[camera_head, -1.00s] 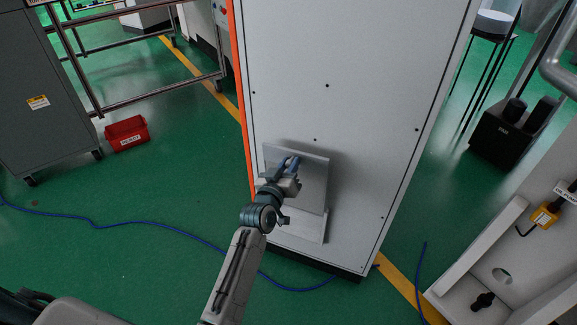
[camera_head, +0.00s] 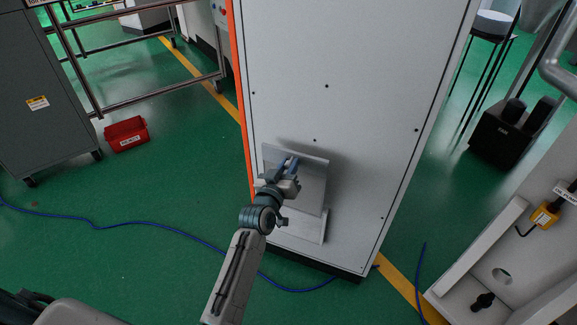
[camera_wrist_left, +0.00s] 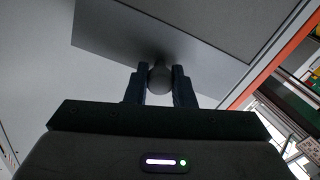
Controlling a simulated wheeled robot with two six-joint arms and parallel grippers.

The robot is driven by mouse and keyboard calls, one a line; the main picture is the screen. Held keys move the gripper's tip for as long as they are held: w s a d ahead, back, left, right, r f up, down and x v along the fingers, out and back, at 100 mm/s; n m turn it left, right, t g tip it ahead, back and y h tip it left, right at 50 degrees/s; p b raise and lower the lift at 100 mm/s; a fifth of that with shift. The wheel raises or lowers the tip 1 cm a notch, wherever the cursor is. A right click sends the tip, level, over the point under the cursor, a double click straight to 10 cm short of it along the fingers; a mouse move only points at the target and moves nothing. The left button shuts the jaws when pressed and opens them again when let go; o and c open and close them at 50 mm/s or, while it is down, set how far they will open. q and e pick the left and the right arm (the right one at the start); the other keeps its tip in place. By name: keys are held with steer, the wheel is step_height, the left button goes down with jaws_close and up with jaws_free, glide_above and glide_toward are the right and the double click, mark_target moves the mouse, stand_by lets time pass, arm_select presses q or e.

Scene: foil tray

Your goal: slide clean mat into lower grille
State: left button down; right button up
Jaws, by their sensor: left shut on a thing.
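A tall light-grey cabinet (camera_head: 350,65) stands in front of me. A flat grey panel (camera_head: 314,188) stands at its lower front, its top edge tilted slightly out from the cabinet face. A paler rectangular patch (camera_head: 310,232) shows below it. My left gripper (camera_head: 290,165) is in front of the panel. In the left wrist view the fingers (camera_wrist_left: 159,80) are shut on a round grey knob (camera_wrist_left: 160,80) on the panel (camera_wrist_left: 170,28). I cannot make out a separate clean mat, nor grille slots. My right gripper is not in view.
A red bin (camera_head: 126,134) and a dark grey cabinet (camera_head: 45,95) are at the left. A blue cable (camera_head: 150,226) crosses the green floor. A black box (camera_head: 502,138) and a white open frame (camera_head: 480,255) are at the right.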

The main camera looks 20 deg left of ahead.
mark_target(293, 158)
arm_select(q)
steer(key=shift+w+d, duration=0.2)
steer(key=shift+w, duration=2.4)
steer(key=shift+r, duration=0.1)
steer(key=shift+f+b, duration=0.2)
steer(key=shift+b, duration=0.1)
steer(key=shift+f+b, duration=1.65)
steer(key=shift+f, duration=0.35)
